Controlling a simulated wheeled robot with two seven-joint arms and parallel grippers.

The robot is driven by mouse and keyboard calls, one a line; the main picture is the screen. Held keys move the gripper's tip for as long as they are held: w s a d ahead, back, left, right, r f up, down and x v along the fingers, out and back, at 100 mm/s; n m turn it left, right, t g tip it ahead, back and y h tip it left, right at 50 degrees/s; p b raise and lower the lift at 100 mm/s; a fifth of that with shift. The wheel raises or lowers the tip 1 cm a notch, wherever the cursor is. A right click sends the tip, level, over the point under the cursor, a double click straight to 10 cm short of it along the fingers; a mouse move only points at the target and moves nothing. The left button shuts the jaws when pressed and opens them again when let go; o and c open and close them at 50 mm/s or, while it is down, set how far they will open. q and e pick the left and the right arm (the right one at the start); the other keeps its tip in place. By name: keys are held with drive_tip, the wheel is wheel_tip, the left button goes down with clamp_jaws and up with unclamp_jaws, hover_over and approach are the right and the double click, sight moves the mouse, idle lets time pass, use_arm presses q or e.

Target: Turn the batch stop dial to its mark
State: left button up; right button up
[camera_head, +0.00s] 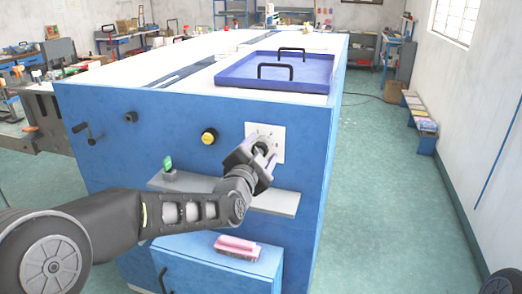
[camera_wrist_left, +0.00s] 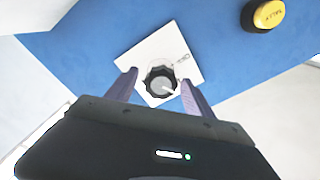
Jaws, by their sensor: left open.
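The batch stop dial (camera_wrist_left: 161,82) is a dark, ridged knob with a light grey face and a pale pointer line, in the middle of a white square plate (camera_wrist_left: 150,48). The plate (camera_head: 278,131) is on the front of the blue cabinet in the head view, where my gripper covers most of the dial. My left gripper (camera_wrist_left: 155,85) is open in the left wrist view, with one finger on each side of the dial. I cannot tell whether the fingers touch it. Small dark print shows on the plate beside the dial. My right gripper is not in view.
A yellow knob (camera_head: 209,136) is left of the plate, and it also shows in the wrist view (camera_wrist_left: 268,14). A grey shelf (camera_head: 276,201) with a green-topped item (camera_head: 168,164) runs below. A black crank (camera_head: 88,131) sticks out at left. A blue tray (camera_head: 235,78) lies on top.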

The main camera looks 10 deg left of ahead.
use_arm(q)
drive_tip(key=s+b, duration=0.1)
drive_tip(key=s, duration=0.6)
drive_tip(key=shift+s+a, duration=0.25)
drive_tip(key=shift+s, duration=0.15)
